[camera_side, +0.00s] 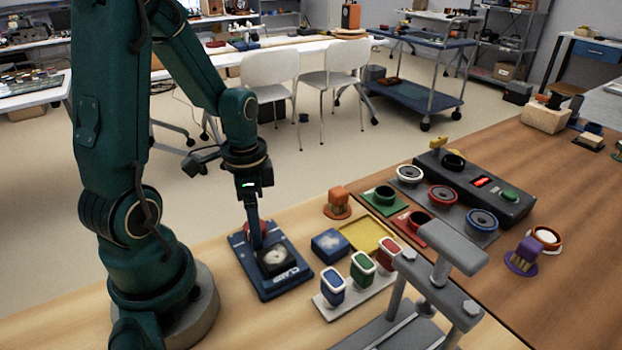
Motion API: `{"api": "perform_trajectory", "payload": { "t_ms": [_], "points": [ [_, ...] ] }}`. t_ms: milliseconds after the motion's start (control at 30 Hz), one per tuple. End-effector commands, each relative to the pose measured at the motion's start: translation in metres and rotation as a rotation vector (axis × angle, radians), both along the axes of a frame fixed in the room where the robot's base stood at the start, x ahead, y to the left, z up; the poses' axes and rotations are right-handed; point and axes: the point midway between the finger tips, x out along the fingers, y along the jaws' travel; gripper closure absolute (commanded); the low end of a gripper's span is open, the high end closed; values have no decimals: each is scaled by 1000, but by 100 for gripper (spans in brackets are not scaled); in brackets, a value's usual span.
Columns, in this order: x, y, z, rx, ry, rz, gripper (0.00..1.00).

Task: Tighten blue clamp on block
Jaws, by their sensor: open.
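The blue clamp (268,284) is a flat blue base with pale lettering on its front edge, lying on the light wood table right of my arm's base. A dark block (276,264) with a pale round patch on top sits on it. My gripper (255,240) points straight down over the rear left part of the clamp, just behind the block. It is open; its fingers look narrow and overlap the clamp from this side, so I cannot tell whether they touch it. The clamp's tightening part is partly hidden behind the fingers.
A blue block (330,244) and a yellow tray (367,236) lie to the right. A white rack (330,310) holds blue, green and red pieces. A grey metal frame (440,265) stands in front. Speaker parts and a black test box (475,187) are farther right.

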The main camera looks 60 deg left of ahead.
Motion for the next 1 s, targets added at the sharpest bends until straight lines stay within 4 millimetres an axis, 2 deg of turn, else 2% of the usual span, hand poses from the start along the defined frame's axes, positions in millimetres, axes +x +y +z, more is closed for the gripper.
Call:
{"api": "perform_trajectory", "payload": {
  "t_ms": [400, 867, 1000],
  "points": [
    [1, 1, 42, 2, -3, 0, 19],
    [0, -1, 49, -1, 1, -6, 19],
    [9, -12, 62, 35, -58, -80, 19]
  ]
}}
